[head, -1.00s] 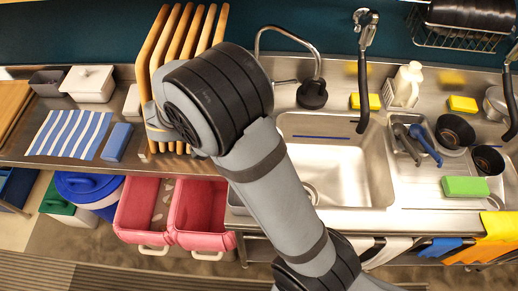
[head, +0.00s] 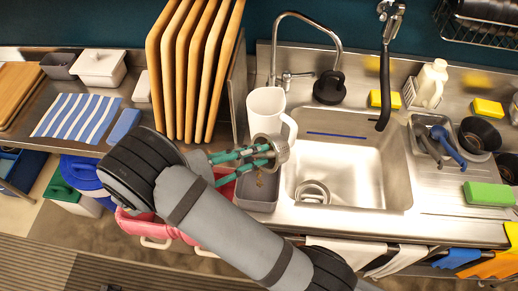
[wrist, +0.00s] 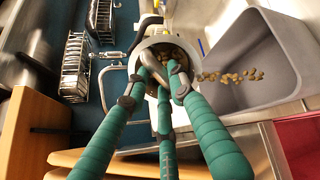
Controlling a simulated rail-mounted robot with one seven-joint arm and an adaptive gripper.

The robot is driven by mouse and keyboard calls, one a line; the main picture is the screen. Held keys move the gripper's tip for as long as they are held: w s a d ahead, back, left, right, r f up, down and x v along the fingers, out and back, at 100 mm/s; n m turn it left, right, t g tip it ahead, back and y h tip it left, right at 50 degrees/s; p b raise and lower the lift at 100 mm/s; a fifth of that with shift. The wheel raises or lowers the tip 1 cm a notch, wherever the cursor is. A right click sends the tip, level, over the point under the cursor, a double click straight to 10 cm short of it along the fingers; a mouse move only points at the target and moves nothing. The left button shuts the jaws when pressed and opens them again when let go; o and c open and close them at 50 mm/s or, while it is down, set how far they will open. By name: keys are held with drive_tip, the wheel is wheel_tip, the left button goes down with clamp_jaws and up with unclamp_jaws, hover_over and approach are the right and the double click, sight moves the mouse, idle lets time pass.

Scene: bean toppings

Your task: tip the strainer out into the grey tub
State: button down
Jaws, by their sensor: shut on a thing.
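My gripper (head: 258,154), with green fingers, is shut on the metal strainer (head: 279,146) near the left edge of the sink. The strainer is tilted above or beside the grey tub (head: 256,204). In the wrist view the fingers (wrist: 164,75) meet at the strainer's rim (wrist: 146,47), and brown beans (wrist: 178,52) show inside it. The grey tub (wrist: 262,35) lies to the right there. A line of loose beans (wrist: 232,77) shows against the tub; I cannot tell whether they are falling or resting in it.
A white jug (head: 266,103) stands close behind the strainer. Upright wooden boards (head: 193,70) stand to the left, and the sink basin (head: 340,170) lies to the right. Pink bins (head: 140,226) are below the counter edge, partly hidden by my arm.

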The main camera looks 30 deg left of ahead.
drive_tip(key=f+t+h+b, duration=0.1)
drive_tip(key=s+f+t+h+b, duration=0.1)
drive_tip(key=t+b, duration=0.1)
drive_tip(key=s+a+f+t+h+b, duration=0.1)
drive_tip(key=shift+s+a+f+m+t+b, duration=0.1)
drive_tip(key=shift+s+f+m+t+b, duration=0.1)
drive_tip(key=shift+f+m+t+b, duration=0.15)
idle(0.3)
drive_tip(key=shift+s+a, duration=0.1)
idle(0.3)
